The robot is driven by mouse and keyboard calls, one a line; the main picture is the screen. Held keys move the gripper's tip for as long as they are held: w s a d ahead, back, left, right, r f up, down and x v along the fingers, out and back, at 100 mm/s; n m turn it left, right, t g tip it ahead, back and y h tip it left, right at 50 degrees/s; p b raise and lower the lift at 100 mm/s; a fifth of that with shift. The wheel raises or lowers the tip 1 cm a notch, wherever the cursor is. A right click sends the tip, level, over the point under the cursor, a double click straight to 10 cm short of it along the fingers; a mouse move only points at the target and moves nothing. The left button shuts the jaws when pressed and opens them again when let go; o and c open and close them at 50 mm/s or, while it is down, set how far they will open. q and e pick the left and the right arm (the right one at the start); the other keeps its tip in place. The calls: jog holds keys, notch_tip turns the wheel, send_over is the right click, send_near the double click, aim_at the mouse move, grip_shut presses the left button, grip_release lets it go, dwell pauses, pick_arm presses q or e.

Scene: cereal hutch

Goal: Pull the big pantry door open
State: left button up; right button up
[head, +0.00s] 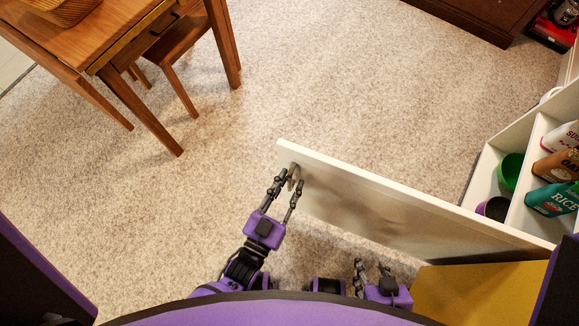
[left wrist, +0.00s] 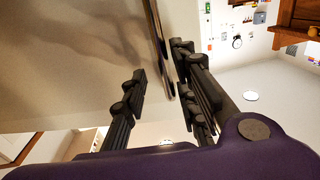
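The big pantry door (head: 390,215) is a white panel that stands swung out from the white pantry shelves at the right of the head view, so the shelves show. Its metal handle (head: 291,172) is near the door's free end and also shows as a thin bar in the left wrist view (left wrist: 157,35). My left gripper (head: 284,187) is open, with its fingers apart on either side of the handle. In the left wrist view the right finger is close to the bar, with a gap at the left finger. My right gripper (head: 373,268) is open and empty, low beside the door.
The pantry shelves hold a green bowl (head: 510,172), a purple cup (head: 494,208) and several bottles, one teal (head: 552,199). A wooden table (head: 110,45) with a chair stands at upper left. The carpet (head: 330,80) beyond the door is clear.

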pick_arm(q)
notch_tip(320, 180, up, 10)
jog(key=shift+f, duration=0.1)
dwell(0.7)
